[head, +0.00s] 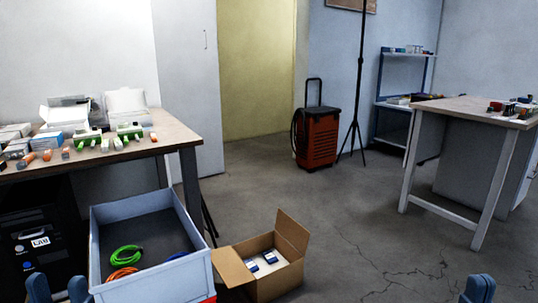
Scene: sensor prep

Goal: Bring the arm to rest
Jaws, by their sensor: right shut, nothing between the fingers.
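My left gripper (58,290) shows at the bottom left edge of the head view, its two blue fingertips apart with nothing seen between them. It is just left of the grey crate. My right gripper (479,289) shows at the bottom right edge, its blue fingers together and empty, over bare floor. Only the fingertips of both grippers are in view; the rest of both arms is out of frame.
A grey crate (190,279) holds green, orange and blue cable coils. An open cardboard box (232,270) stands beside it. A cluttered workbench (172,137) is at left, another table (455,106) at right. A red wheeled case (317,138) stands behind. The middle floor is clear.

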